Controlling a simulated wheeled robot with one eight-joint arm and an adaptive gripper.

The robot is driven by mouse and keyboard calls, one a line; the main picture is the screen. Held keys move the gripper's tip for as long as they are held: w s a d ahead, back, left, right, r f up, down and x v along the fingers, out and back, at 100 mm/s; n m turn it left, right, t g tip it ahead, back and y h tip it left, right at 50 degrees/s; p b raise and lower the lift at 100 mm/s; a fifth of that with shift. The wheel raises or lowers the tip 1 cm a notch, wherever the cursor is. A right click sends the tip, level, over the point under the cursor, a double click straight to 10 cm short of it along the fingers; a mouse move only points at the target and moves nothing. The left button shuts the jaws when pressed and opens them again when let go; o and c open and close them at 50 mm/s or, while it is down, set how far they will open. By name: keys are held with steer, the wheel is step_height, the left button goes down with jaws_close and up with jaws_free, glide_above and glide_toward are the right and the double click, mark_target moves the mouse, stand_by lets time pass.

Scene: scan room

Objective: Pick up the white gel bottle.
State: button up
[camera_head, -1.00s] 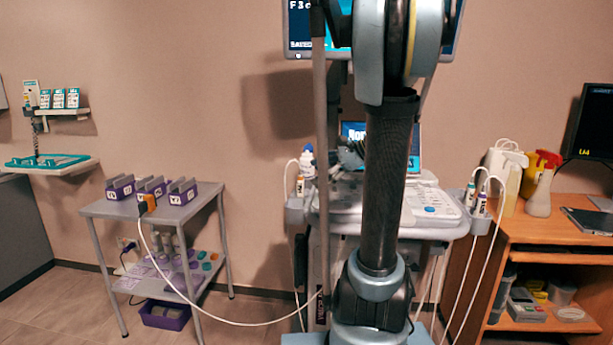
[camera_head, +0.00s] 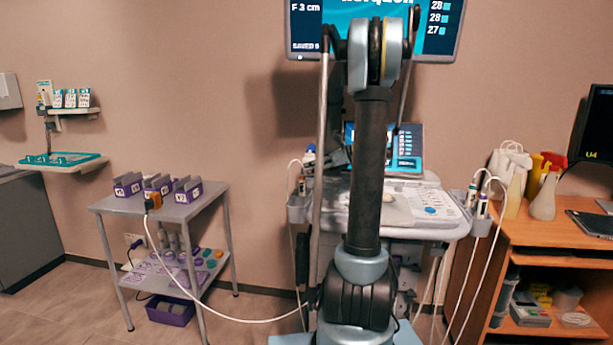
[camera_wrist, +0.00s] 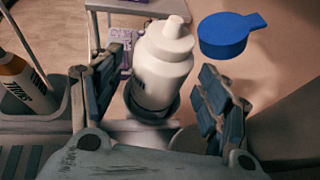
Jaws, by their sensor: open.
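The white gel bottle (camera_wrist: 163,65) stands between the two fingers of my gripper (camera_wrist: 160,78) in the wrist view. The fingers are open, one on each side, with a visible gap to the bottle. Its base sits in a dark round holder (camera_wrist: 150,108). A blue piece with a tab (camera_wrist: 228,35) shows just right of the bottle's top; I cannot tell whether it is joined to it. In the head view a small white and blue bottle top (camera_head: 309,156) shows at the cart's left side, partly hidden by a pole and my arm.
A bottle with an orange top (camera_wrist: 18,75) stands left of my gripper. The ultrasound cart (camera_head: 432,207) is behind my arm. A grey side table (camera_head: 205,208) with purple boxes is on the left. A white cable hangs between them. A wooden desk (camera_head: 560,232) is on the right.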

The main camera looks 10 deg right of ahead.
steer(key=shift+x, duration=3.1)
steer(key=c, duration=1.4)
steer(key=shift+c, duration=0.2)
